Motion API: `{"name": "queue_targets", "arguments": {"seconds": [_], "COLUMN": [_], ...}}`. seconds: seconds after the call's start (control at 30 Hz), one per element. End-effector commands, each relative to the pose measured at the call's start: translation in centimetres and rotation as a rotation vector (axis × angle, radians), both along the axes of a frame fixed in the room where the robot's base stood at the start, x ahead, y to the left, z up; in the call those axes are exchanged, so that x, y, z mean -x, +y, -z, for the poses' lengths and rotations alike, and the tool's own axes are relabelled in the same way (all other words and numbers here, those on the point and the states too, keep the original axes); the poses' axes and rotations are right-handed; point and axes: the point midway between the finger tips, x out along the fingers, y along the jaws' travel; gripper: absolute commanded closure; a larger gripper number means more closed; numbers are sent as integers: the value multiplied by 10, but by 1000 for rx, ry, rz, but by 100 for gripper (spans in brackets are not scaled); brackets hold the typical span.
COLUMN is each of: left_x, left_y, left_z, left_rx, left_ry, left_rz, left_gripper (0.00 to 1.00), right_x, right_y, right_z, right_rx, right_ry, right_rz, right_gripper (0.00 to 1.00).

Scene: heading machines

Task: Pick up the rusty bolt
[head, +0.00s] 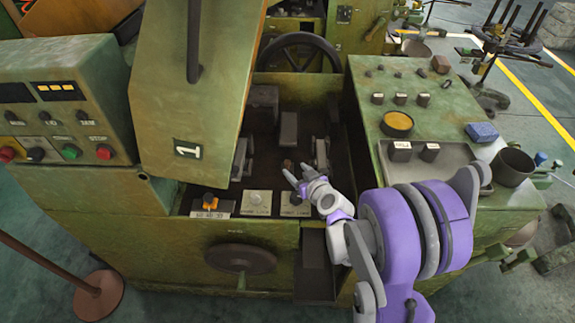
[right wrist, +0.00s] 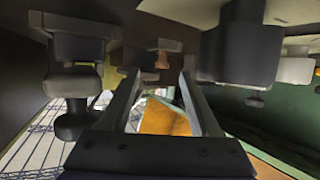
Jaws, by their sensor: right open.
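The rusty bolt (right wrist: 162,60) shows as a small brown piece in the right wrist view, beyond and between my fingertips. In the head view a small brown spot inside the machine bay, just left of my fingers, looks like the same bolt (head: 287,164). My right gripper (head: 297,173) reaches into the open bay from the right. Its two fingers also show in the right wrist view (right wrist: 160,78), spread apart with nothing between them. The bolt appears apart from the fingers. My left gripper is not in view.
Dark machine blocks (head: 289,128) stand in the bay around the fingers. A raised green cover (head: 190,100) marked 1 stands at left. Labelled plates (head: 257,203) line the bay's front. The right bench holds a yellow-filled dish (head: 397,124), blue sponge (head: 482,132) and dark cup (head: 512,166).

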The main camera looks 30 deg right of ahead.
Motion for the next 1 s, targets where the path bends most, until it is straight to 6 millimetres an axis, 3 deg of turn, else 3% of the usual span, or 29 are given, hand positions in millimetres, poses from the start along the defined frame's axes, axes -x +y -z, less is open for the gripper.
{"name": "queue_targets", "arguments": {"seconds": [0.27,0.53,0.83,1.0], "left_x": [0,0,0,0], "left_y": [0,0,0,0], "left_z": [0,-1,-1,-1], "left_rx": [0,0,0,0], "left_ry": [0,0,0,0], "left_rz": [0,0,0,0], "left_gripper": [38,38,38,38], "right_x": [-24,-60,-65,-65], "right_y": [0,-1,-2,-2], "right_z": [8,18,20,20], "right_rx": [-1,-1,-1,-1], "right_ry": [1,1,1,1], "right_rz": [-3,-2,-2,-2], "right_gripper": [36,36,36,65]}}
